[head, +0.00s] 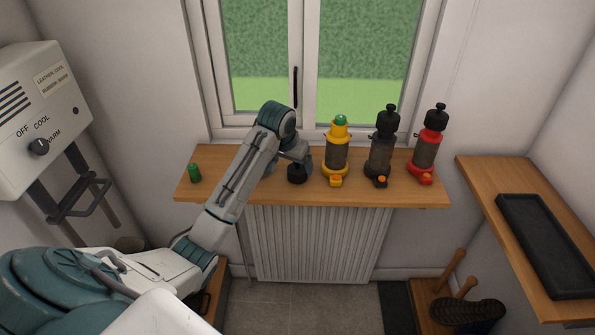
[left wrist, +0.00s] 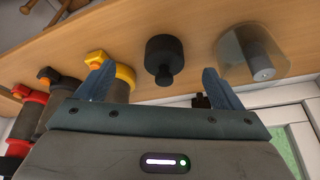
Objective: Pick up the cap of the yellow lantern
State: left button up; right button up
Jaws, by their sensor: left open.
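The yellow lantern (head: 337,155) stands upright on the wooden shelf, with a green piece showing in its open top. A black cap (head: 297,173) with a narrow knob stands on the shelf to its left. In the left wrist view the black cap (left wrist: 163,54) shows beyond and between my fingertips, apart from them. My left gripper (head: 298,157) is open and empty, just above and behind the cap in the head view; its fingers (left wrist: 158,72) are spread in the wrist view. The left-hand finger there partly covers the yellow lantern (left wrist: 122,82). My right gripper is out of view.
A clear cylinder (left wrist: 255,52) stands beside the cap. Black (head: 380,153) and red (head: 427,150) capped lanterns stand right of the yellow one. A green cylinder (head: 195,173) stands at the left end of the shelf (head: 245,189). The window (head: 315,60) is close behind.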

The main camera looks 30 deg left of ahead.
aim_at(298, 165)
pick_arm(q)
jog(key=w, duration=0.1)
jog(key=w+a+f+p, duration=0.1)
jog(key=w, duration=0.1)
jog(key=w+a+f+p, duration=0.1)
jog(key=shift+w+f, duration=0.1)
jog(key=shift+w, duration=0.05)
jog(key=shift+w+d+f+p, duration=0.1)
jog(key=shift+w+f+p, duration=0.1)
jog(key=shift+f+p, duration=0.1)
jog(key=p+x, duration=0.2)
jog(key=x, duration=0.1)
jog(key=shift+w+f, duration=0.1)
jog(key=shift+w, duration=0.05)
jog(key=shift+w+f, duration=0.2)
jog(key=shift+f, duration=0.35)
jog(key=c, duration=1)
jog(key=shift+r, duration=0.1)
jog(key=shift+c, duration=0.2)
